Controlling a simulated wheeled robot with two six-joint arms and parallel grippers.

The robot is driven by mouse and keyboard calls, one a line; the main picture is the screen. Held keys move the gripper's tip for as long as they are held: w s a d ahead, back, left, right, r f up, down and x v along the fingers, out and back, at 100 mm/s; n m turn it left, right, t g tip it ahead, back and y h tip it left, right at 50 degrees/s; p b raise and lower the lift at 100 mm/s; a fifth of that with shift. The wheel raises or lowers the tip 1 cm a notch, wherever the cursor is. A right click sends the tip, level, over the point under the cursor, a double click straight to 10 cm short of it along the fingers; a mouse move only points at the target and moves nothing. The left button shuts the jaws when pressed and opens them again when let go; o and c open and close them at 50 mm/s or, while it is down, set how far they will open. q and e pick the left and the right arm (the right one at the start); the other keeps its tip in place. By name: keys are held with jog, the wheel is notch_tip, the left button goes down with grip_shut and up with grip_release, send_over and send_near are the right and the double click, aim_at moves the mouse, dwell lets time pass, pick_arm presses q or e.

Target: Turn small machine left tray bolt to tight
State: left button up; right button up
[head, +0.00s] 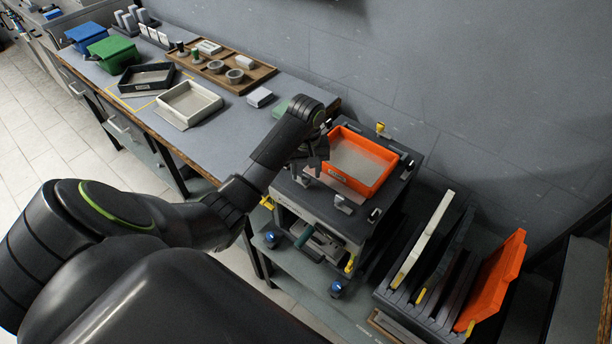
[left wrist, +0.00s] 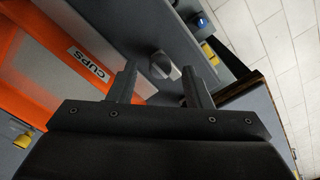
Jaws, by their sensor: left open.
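The small machine (head: 318,204) is a dark grey box standing on a lower shelf. An orange tray (head: 390,172) with a grey inside sits in its top. In the left wrist view the orange tray (left wrist: 58,48) carries a "CUPS" label. A grey round bolt with a flat raised grip (left wrist: 163,66) is beside this tray. My left gripper (head: 314,166) is at the machine's left side, near the tray's edge. In the left wrist view its open fingers (left wrist: 160,76) stand on either side of the bolt. Contact cannot be told. My right gripper is out of view.
A rack (head: 405,292) with upright panels, one orange, stands right of the machine. Blue knobs (head: 272,238) are at its lower front. A workbench (head: 233,105) at the left holds trays, bins and a wooden board with cups. The wall is close behind.

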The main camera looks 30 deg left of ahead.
pick_arm(q)
jog(key=shift+f, duration=0.8)
jog(key=shift+c, duration=0.5)
grip_shut()
jog(key=shift+r+m+p, duration=0.15)
jog(key=shift+m+p, duration=0.25)
jog(key=shift+p, duration=0.2)
jog(key=m+p, duration=0.5)
jog(key=p, duration=0.1)
jog(key=shift+r+m, duration=0.15)
jog(key=shift+m, duration=0.15)
jog(key=m+p, duration=0.3)
jog(key=m, duration=0.2)
jog(key=shift+p, duration=0.4)
jog(key=m+p, duration=0.1)
jog(key=m, duration=0.2)
jog(key=shift+m, duration=0.4)
jog(key=shift+w+f+m+p, duration=0.15)
jog(key=shift+m+p, duration=0.45)
jog(key=shift+m, duration=1)
